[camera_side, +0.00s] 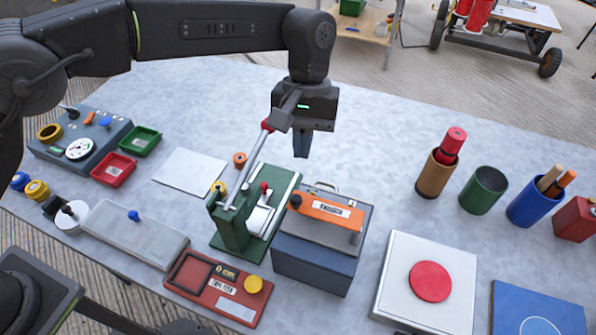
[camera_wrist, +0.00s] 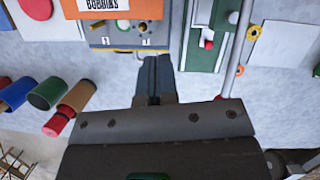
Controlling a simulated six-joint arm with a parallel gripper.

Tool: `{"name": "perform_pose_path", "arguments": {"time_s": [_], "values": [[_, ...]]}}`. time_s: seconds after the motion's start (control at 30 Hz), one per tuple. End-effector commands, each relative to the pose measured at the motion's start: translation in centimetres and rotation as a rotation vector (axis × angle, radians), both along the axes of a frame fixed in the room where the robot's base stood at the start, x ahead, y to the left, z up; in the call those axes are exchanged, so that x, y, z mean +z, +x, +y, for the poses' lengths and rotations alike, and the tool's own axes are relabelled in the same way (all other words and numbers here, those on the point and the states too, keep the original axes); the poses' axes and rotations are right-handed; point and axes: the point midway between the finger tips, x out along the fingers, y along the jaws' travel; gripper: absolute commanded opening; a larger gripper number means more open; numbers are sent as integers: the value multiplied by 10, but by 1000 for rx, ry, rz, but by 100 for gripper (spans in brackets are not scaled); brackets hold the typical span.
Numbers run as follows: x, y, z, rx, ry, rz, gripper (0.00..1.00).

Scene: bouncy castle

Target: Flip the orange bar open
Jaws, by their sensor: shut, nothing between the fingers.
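The orange bar (camera_side: 327,210) carries a white label and lies across the top of a blue-grey box (camera_side: 310,262). A dark knob is at its left end and a peg at its right end. In the wrist view the bar (camera_wrist: 147,9) shows at the top edge, partly cut off, with its label reading "BOBBINS". My gripper (camera_side: 301,152) is shut and empty, pointing down above and behind the box, apart from the bar. In the wrist view its fingertips (camera_wrist: 157,62) are together near the box's back edge.
A green stand with a long metal lever (camera_side: 246,168) rises just left of the box. A white panel with a red disc (camera_side: 430,281) is at the right. Several cups, including a green one (camera_side: 484,190), stand at the back right. Bare table lies behind the box.

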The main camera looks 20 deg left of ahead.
Motion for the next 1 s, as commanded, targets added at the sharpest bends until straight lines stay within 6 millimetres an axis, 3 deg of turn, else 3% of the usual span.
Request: {"name": "perform_pose_path", "arguments": {"time_s": [0.1, 0.4, 1.0], "values": [[-20, -10, -2, -3, 0, 1, 0], [-24, -40, -8, 0, -1, -1, 0], [-25, -46, -8, 14, -1, -2, 0]]}}
